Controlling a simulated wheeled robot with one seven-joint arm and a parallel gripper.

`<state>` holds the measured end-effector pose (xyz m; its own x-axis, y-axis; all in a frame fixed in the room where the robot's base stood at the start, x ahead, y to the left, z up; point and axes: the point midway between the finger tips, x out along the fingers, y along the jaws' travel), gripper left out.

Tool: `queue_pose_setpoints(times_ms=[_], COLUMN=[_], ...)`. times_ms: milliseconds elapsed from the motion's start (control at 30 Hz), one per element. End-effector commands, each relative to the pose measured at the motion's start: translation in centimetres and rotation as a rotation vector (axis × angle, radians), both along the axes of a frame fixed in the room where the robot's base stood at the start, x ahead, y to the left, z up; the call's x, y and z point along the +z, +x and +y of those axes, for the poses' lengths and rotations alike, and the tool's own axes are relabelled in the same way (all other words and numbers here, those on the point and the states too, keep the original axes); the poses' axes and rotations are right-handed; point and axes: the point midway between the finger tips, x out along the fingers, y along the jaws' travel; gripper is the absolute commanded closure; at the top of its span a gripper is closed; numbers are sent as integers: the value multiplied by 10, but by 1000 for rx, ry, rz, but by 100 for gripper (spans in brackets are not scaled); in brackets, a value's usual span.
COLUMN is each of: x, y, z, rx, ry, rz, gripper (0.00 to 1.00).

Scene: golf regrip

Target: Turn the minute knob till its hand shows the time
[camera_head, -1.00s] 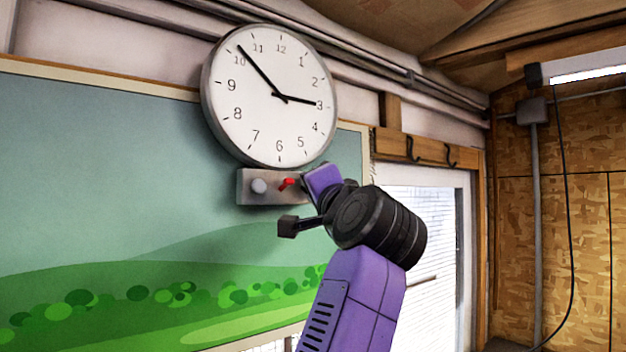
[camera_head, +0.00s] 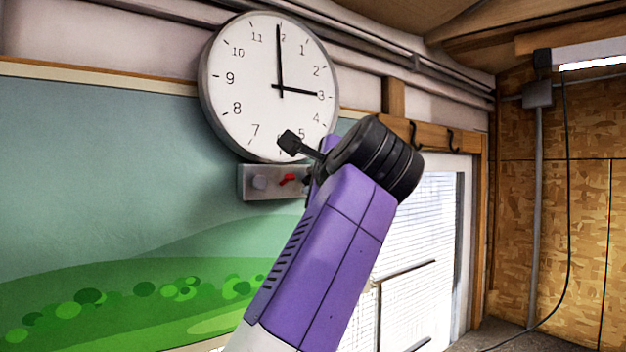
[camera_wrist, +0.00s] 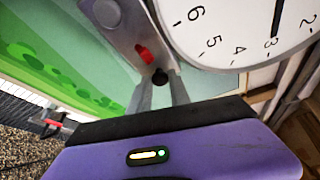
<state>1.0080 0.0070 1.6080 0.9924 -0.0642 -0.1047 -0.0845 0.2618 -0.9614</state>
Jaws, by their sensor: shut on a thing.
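The round white wall clock (camera_head: 245,110) has its long minute hand (camera_head: 278,55) pointing up at the 12. Its short hour hand (camera_head: 298,92) points at the 3. Below it is a grey control box (camera_head: 245,196) with a pale knob (camera_head: 260,182), a red lever (camera_head: 287,180) in the middle and a dark knob at the right end. In the wrist view my gripper (camera_wrist: 160,90) has its two fingers shut on the dark minute knob (camera_wrist: 160,76), just beside the red lever. In the head view my wrist hides most of this grasp.
A painted green landscape board (camera_head: 100,180) covers the wall at left. A wooden rail with black hooks (camera_head: 412,133) and a bright window (camera_head: 435,240) lie to the right. A cable hangs at the far right. The space in front of the board is free.

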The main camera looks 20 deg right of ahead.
Motion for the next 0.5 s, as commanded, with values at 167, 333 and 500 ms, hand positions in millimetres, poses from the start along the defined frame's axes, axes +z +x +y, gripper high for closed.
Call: queue_pose_setpoints(times_ms=[167,333,500], x=[-1,-1,-1], y=[0,0,0], z=[-1,-1,-1], rx=[-1,-1,-1], ry=[48,66,68], rz=[19,25,26], gripper=[100,100,100])
